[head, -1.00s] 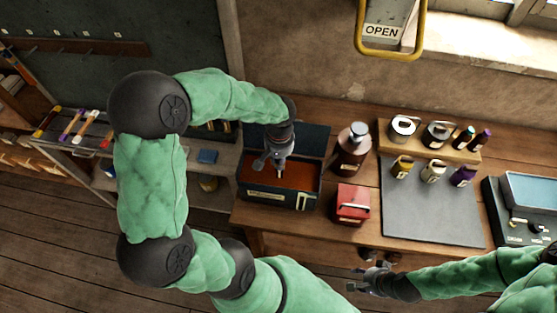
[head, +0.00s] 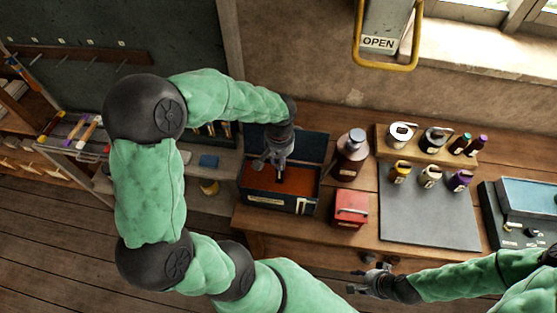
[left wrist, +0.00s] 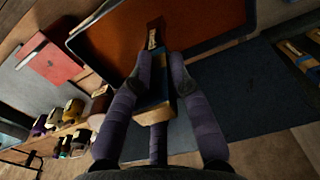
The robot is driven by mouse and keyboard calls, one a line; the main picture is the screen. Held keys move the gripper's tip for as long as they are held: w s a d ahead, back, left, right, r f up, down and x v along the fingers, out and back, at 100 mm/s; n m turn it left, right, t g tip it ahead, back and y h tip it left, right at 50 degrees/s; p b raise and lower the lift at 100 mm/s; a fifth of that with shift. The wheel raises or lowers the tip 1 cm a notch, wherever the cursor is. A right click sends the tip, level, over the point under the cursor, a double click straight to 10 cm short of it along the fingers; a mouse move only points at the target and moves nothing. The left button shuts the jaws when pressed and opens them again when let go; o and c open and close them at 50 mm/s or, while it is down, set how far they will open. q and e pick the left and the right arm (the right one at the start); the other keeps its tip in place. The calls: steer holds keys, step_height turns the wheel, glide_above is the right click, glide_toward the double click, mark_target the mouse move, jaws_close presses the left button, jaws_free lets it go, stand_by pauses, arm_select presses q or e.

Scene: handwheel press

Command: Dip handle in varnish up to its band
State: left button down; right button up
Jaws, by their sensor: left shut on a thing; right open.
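The varnish tank (head: 262,199) is a dark box with its lid raised behind it and red-brown varnish (head: 258,180) inside. My left gripper (head: 278,166) points down over the tank and is shut on the handle. The handle (head: 280,177) shows as a short dark piece below the fingers. In the left wrist view the handle (left wrist: 155,108) runs between the fingers toward the varnish (left wrist: 205,28). My right gripper (head: 368,282) is open and empty at the front of the bench.
A red box (head: 351,208) and a brown bottle (head: 351,158) stand right of the tank. A grey mat (head: 430,220) has several small pots on its back edge. A wooden rack (head: 460,153) of cans and bottles stands behind. A shelf unit lies left.

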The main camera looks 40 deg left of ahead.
arm_select(q)
steer(key=shift+r+p, duration=1.55)
steer(key=shift+r, duration=0.95)
stand_by(3.8)
steer(key=shift+r+p, duration=1.35)
steer(key=shift+r, duration=0.55)
steer(key=shift+s, duration=0.1)
